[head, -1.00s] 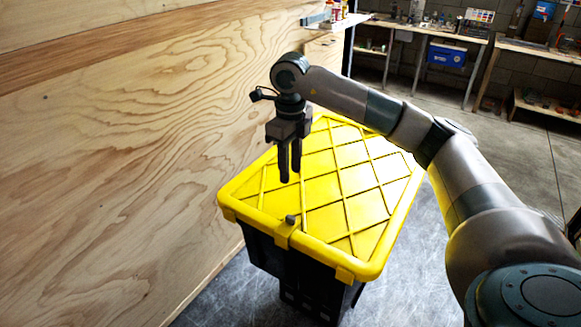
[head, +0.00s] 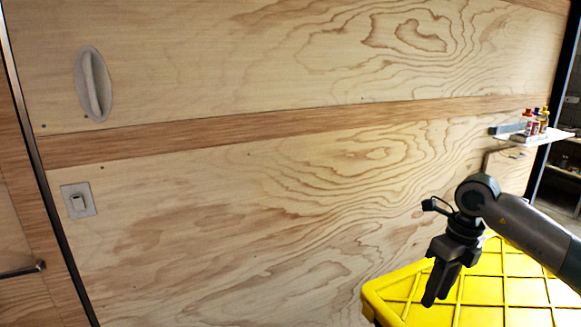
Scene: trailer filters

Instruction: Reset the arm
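My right arm comes in from the right edge. Its dark gripper (head: 436,300) points down and slightly left, over the near left part of the yellow lid (head: 515,291). The two fingers are close together with nothing visible between them, so it looks shut and empty. The height of the fingertips above the lid is hard to judge. My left arm and gripper are not in view.
A large plywood wall (head: 220,220) fills most of the view, with an oval recessed handle (head: 94,84) and a small square latch plate (head: 78,200). A small shelf (head: 540,139) with bottles (head: 533,122) is at the right. The yellow lid stands close to the wall.

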